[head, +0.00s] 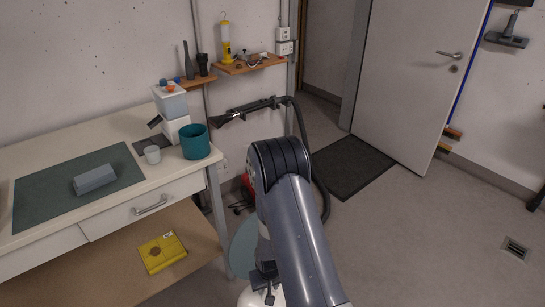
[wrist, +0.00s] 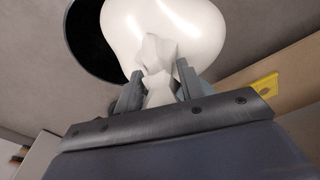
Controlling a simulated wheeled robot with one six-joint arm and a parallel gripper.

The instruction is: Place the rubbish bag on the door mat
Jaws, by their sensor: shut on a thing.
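The white rubbish bag (wrist: 165,35) hangs by its gathered neck between the two fingers of my gripper (wrist: 159,85) in the wrist view. The fingers are shut on the neck. In the head view my gripper (head: 264,275) is low beside the bench, with part of the white bag (head: 250,297) below it at the bottom edge; my arm hides much of it. The dark grey door mat (head: 352,167) lies flat on the floor in front of the door, beyond my arm and to the right. Its visible surface is bare, and the bag is well apart from it.
The bench (head: 120,210) with a lower shelf stands left; a yellow packet (head: 161,252) lies on the shelf. A greenish round thing (head: 243,243) is beside my arm, partly hidden. A black hose (head: 306,150) hangs near the mat. The floor (head: 420,240) right is mostly clear.

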